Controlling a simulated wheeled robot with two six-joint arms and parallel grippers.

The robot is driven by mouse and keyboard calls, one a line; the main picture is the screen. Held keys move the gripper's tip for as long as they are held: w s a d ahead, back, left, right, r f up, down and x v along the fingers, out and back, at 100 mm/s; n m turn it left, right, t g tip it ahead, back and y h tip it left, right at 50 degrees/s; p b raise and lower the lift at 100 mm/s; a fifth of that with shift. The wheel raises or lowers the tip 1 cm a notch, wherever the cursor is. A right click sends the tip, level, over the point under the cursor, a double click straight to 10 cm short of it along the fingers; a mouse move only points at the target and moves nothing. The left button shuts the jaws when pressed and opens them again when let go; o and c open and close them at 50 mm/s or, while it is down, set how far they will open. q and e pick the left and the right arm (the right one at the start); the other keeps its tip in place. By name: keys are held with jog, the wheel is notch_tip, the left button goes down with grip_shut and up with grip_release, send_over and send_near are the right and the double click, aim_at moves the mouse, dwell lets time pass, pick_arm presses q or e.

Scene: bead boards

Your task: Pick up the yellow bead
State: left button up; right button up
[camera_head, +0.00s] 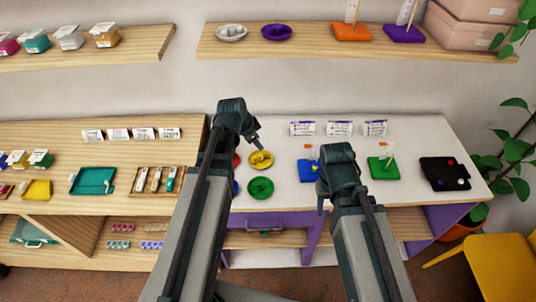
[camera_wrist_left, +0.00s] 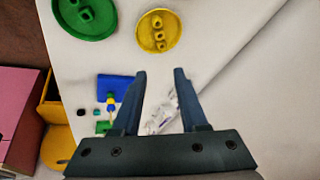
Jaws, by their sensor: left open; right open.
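The yellow dish (camera_head: 261,160) stands on the white table and holds several yellow beads, which show in the left wrist view (camera_wrist_left: 158,34). My left gripper (camera_wrist_left: 160,73) is open and empty, with the yellow dish beyond its fingertips.
A green dish (camera_head: 260,188) sits in front of the yellow one. Red and blue dishes are partly hidden by my left arm. A green board (camera_head: 384,168) with a peg and a black tray (camera_head: 437,172) with a few beads lie to the right. Cards (camera_head: 338,128) stand behind.

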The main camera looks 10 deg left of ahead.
pick_arm(q)
jog(key=b, duration=0.7)
send_over(265, 157)
jog(key=s, duration=0.2)
notch_tip(265, 157, down, 8)
jog(key=shift+w+a+r, duration=0.1)
jog(key=shift+a, duration=0.05)
jog(key=shift+b, duration=0.3)
jog(key=b+x, duration=0.4)
jog(key=x, duration=0.1)
jog(key=shift+a+f+b, duration=0.25)
jog(key=shift+a+b, duration=0.1)
jog(key=shift+b, duration=0.05)
jog(key=shift+r, duration=0.15)
grip_shut()
